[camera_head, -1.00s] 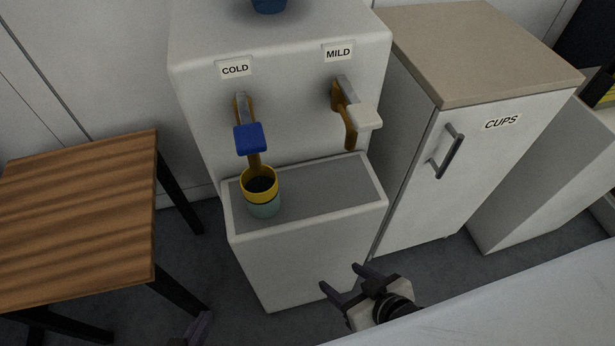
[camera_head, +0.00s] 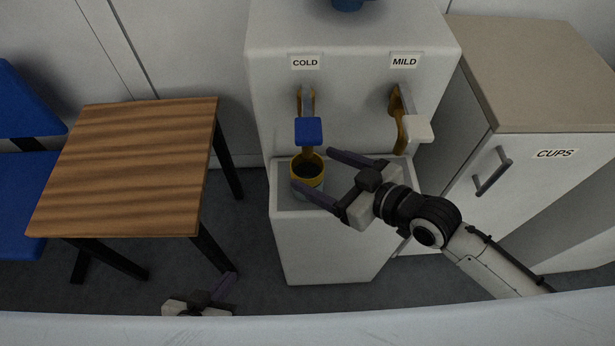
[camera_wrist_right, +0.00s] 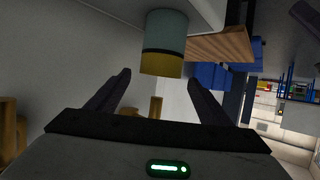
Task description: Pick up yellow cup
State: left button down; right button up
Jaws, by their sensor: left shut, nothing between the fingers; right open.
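The yellow cup (camera_head: 307,169) has a yellow upper part and a grey-green lower part, and stands upright on the dispenser's tray under the COLD tap. My right gripper (camera_head: 316,174) is open, with its fingers pointing left at the cup in the head view. In the right wrist view, the cup (camera_wrist_right: 163,45) appears upside down beyond the gap between the open fingers (camera_wrist_right: 163,85), with nothing held. Whether a finger touches it I cannot tell. My left gripper (camera_head: 228,284) is low at the bottom of the head view, below the wooden table, shut and empty.
The white dispenser (camera_head: 330,245) has a blue COLD tap (camera_head: 309,131) just above the cup and a white MILD tap (camera_head: 417,128). A wooden table (camera_head: 130,165) and blue chair (camera_head: 20,200) stand left. A CUPS cabinet (camera_head: 540,190) stands right.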

aim_at(297, 160)
jog(key=x, duration=0.8)
jog(key=shift+w+a+f, duration=0.1)
jog(key=shift+f, duration=0.05)
jog(key=c, duration=1.3)
